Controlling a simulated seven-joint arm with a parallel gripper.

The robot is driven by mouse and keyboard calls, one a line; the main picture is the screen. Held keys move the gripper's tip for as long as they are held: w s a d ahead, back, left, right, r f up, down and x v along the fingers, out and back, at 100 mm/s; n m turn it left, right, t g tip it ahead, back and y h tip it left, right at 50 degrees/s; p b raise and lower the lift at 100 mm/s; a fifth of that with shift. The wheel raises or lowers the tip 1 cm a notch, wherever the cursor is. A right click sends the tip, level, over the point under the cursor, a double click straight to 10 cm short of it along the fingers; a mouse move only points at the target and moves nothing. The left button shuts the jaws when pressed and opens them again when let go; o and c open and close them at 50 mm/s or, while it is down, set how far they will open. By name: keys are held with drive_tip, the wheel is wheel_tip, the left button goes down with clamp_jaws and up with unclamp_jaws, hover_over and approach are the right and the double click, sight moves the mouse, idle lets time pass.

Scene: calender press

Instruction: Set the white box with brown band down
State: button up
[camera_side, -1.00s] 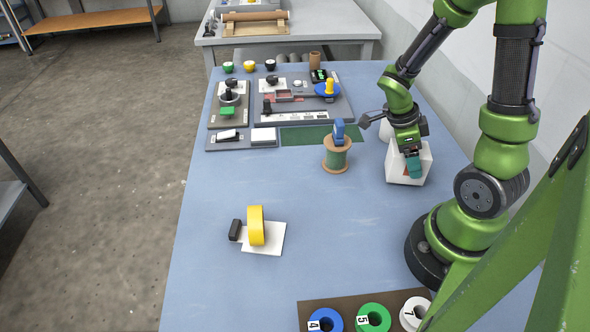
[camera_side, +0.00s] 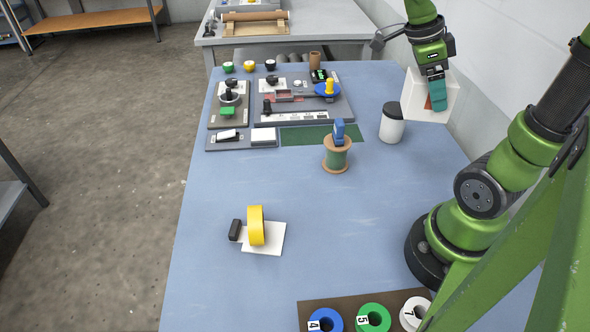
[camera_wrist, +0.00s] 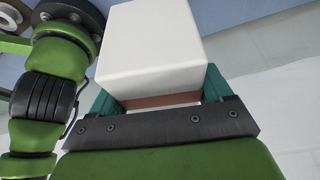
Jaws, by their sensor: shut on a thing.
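The white box with brown band (camera_side: 418,97) is in my gripper (camera_side: 437,97), held up in the air at the right side of the table in the side view. In the wrist view the white box (camera_wrist: 152,48) sits between the two teal fingers of my gripper (camera_wrist: 160,95), and its brown band (camera_wrist: 162,101) shows near the gripper. The fingers press on opposite sides of the box. The blue table (camera_side: 290,215) lies below. The underside of the box is hidden.
A white cup with a black lid (camera_side: 392,128) stands on the table near the box. A spool with green thread (camera_side: 337,158) and a blue item on top stands left of it. A yellow tape roll (camera_side: 256,226) is front left. The middle right of the table is clear.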

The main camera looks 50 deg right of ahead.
drive_tip(key=shift+v, duration=1.05)
drive_tip(key=w+a+n+t+h, duration=0.2)
drive_tip(key=w+a+n+t, duration=0.3)
drive_tip(key=w+a+n, duration=0.8)
drive_tip(key=w+a+n+t+y, duration=0.35)
drive_tip(key=a+n, duration=0.85)
drive_tip(key=a, duration=0.4)
drive_tip(key=s+a+n+g+y, duration=0.15)
drive_tip(key=s+a+n, duration=0.25)
drive_tip(key=a+n, duration=0.5)
drive_tip(key=s+a+n+y, duration=0.3)
drive_tip(key=s+a+n, duration=0.15)
drive_tip(key=a, duration=0.95)
drive_tip(key=shift+w+d+f, duration=0.1)
drive_tip(key=shift+w+f, duration=0.05)
drive_tip(key=shift+f, duration=3.3)
drive_tip(key=shift+w+d+f, duration=0.1)
drive_tip(key=shift+w+f, duration=0.05)
drive_tip(key=shift+f, duration=3.35)
drive_tip(key=shift+w+d+f, duration=0.1)
drive_tip(key=shift+w+f, duration=0.05)
drive_tip(key=shift+f, duration=3.3)
drive_tip(key=shift+f, duration=0.15)
